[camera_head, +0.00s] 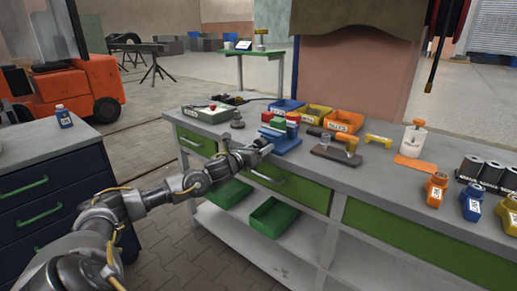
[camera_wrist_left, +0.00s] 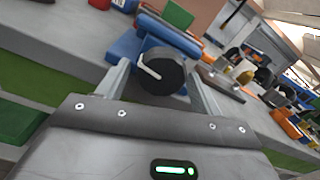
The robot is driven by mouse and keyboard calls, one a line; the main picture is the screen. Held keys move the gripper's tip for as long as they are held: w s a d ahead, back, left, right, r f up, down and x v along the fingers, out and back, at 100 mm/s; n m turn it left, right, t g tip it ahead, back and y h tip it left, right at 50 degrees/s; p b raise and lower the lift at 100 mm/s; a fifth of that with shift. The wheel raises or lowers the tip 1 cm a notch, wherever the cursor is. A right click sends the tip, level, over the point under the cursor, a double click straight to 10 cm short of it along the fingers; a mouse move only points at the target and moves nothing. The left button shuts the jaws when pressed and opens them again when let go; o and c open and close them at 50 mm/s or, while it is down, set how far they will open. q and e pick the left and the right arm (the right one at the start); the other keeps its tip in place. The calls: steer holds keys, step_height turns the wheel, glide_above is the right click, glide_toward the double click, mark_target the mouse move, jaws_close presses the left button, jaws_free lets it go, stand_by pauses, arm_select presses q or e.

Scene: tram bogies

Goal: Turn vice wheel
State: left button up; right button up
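The blue vice (camera_head: 285,143) stands on the workbench near its front edge, with green, red and white pieces at its top. In the left wrist view the blue vice body (camera_wrist_left: 125,46) lies behind its round dark wheel (camera_wrist_left: 165,72), which has a pale bent handle. My left gripper (camera_head: 264,150) is at the front of the vice. In the left wrist view its two fingers (camera_wrist_left: 160,78) are spread, one on each side of the wheel. I cannot tell whether they touch it. The wheel is not clear in the head view. My right gripper is out of view.
Blue, yellow and orange bins (camera_head: 343,121) stand behind the vice. A dark plate with a brownish fixture (camera_head: 337,154) lies to its right, and a grey-green tray (camera_head: 207,114) to its left. Bottles (camera_head: 436,189) stand farther right. A green drawer (camera_head: 290,185) is below the bench top.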

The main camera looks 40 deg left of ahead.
arm_select(q)
steer(key=shift+s, duration=0.1)
steer(key=s+b, duration=0.2)
steer(key=s, duration=0.8)
steer(key=shift+s+d+r, duration=0.1)
steer(key=shift+s, duration=0.25)
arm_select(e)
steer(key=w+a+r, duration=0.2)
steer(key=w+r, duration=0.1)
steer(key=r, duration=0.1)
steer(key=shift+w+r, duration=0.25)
